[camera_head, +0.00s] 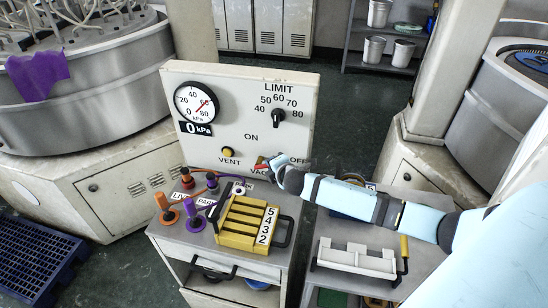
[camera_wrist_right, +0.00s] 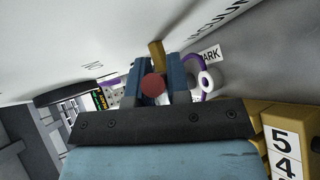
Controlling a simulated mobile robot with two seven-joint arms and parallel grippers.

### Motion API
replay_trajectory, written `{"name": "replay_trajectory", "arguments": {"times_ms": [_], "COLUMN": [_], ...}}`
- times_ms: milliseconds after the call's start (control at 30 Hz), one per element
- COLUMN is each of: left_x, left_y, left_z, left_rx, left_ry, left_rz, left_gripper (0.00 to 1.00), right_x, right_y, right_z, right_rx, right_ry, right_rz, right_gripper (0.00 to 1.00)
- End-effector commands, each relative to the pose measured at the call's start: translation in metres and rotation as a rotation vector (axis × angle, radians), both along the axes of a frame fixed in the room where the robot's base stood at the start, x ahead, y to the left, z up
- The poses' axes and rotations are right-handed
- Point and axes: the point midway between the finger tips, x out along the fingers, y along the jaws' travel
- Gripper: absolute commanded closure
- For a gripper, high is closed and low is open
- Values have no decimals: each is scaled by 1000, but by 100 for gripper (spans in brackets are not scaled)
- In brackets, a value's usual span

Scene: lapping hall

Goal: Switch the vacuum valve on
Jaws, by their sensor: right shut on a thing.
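The white panel (camera_head: 233,137) carries the vacuum valve low down, near the lettering ON, OFF and a partly hidden VACUUM. The valve's red handle (camera_head: 260,162) shows just left of my right gripper (camera_head: 274,163). In the right wrist view the handle's round red end (camera_wrist_right: 154,85) sits between my two blue fingers, with a brass part (camera_wrist_right: 157,55) beyond it. My right gripper is shut on the handle. The fingers hide much of the valve, so its exact setting is hard to read. My left gripper is not in view.
The panel also holds a round gauge (camera_head: 196,103), a black LIMIT knob (camera_head: 278,115) and a yellow VENT button (camera_head: 228,151). Below stand a yellow numbered rack (camera_head: 243,222), orange and purple hose fittings (camera_head: 168,212) and a white tray (camera_head: 356,260) on the right cart.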

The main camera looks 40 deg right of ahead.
Motion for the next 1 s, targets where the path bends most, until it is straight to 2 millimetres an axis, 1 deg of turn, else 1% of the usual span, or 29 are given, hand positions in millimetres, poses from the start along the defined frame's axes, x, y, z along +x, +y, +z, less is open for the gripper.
{"name": "replay_trajectory", "arguments": {"times_ms": [33,167,333,667,933,967,1000], "left_x": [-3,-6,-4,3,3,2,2], "left_y": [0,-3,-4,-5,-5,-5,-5], "left_z": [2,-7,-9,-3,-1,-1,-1], "left_rx": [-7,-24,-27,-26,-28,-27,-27], "left_ry": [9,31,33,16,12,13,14], "left_rz": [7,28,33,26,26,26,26], "left_gripper": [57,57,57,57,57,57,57], "right_x": [2,3,5,5,5,5,5], "right_y": [0,1,3,4,4,4,4], "right_z": [6,7,10,11,11,11,11], "right_rx": [-23,-70,-111,-137,-136,-136,-136], "right_ry": [20,76,126,158,158,158,158], "right_rz": [2,1,0,0,-1,-1,-1], "right_gripper": [100,100,100,100,100,76,67]}}
